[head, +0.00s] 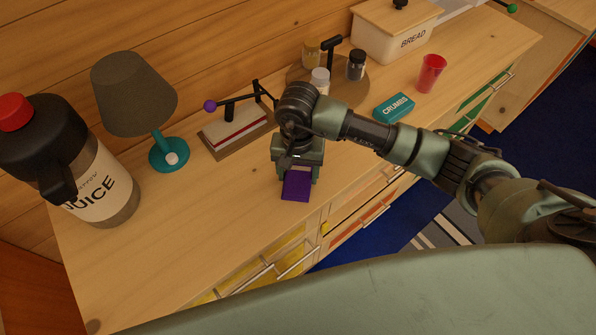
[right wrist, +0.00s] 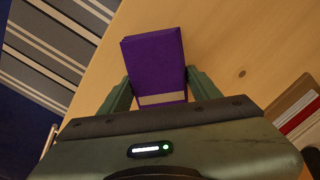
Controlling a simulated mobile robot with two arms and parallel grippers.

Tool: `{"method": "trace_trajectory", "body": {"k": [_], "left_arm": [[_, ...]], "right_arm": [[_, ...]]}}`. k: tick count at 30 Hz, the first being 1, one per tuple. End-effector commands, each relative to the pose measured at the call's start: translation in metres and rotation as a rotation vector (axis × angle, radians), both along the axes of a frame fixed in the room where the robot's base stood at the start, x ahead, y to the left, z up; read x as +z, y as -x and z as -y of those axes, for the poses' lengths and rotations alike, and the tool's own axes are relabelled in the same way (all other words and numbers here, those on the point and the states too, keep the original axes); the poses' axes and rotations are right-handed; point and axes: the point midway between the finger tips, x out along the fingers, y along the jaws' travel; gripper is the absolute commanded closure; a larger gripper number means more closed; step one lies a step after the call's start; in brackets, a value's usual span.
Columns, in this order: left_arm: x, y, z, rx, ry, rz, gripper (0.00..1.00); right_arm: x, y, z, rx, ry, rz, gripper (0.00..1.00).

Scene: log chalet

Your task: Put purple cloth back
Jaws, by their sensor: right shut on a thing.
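The purple cloth (head: 296,187) is a flat folded block with a pale strip, over the wooden counter near its front edge. My right gripper (head: 297,170) is shut on it, one finger on each side. In the right wrist view the cloth (right wrist: 155,62) sits between the two green fingers (right wrist: 158,88). I cannot tell whether the cloth touches the counter. A wooden stand (head: 238,136) with white and red layers and a dark arm with a purple knob stands behind and left of the gripper. My left gripper is not in view.
A lamp (head: 135,95) and a juice jug (head: 75,165) stand at the left. A teal crumbs box (head: 394,107), a red cup (head: 431,73), a round tray of jars (head: 350,92) and a bread box (head: 394,32) are right. The counter's (head: 170,235) front left is clear.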

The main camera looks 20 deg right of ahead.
Motion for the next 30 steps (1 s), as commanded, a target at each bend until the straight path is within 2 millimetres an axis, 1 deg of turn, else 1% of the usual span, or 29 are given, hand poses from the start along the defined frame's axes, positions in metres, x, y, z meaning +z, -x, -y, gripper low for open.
{"method": "trace_trajectory", "body": {"k": [1, 2, 3, 4, 13, 16, 18, 20, 30], "left_arm": [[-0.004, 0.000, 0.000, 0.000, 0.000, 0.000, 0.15], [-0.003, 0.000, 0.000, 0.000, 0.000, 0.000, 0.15], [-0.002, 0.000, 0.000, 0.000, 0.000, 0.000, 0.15], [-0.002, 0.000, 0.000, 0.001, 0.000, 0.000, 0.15], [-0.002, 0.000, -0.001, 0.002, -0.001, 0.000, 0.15], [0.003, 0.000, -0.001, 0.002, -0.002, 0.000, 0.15], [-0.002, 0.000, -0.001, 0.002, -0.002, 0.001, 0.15], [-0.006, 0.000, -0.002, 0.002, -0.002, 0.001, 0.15], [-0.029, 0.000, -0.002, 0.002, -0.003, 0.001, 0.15]], "right_arm": [[-0.003, 0.000, 0.000, 0.000, 0.000, 0.000, 0.70], [-0.003, 0.000, 0.000, 0.000, 0.000, 0.000, 0.35], [-0.002, 0.000, 0.000, 0.000, 0.000, 0.000, 0.24], [-0.002, 0.000, 0.000, 0.000, 0.000, 0.000, 0.16], [-0.001, 0.000, 0.000, 0.000, 0.000, 0.000, 0.16], [0.003, 0.000, 0.000, -0.001, 0.000, 0.000, 0.16], [0.008, -0.001, 0.000, 0.000, 0.000, 0.003, 0.16], [0.017, -0.002, 0.000, 0.001, 0.000, 0.007, 0.16], [0.089, -0.002, 0.000, 0.000, 0.000, 0.007, 0.16]]}}
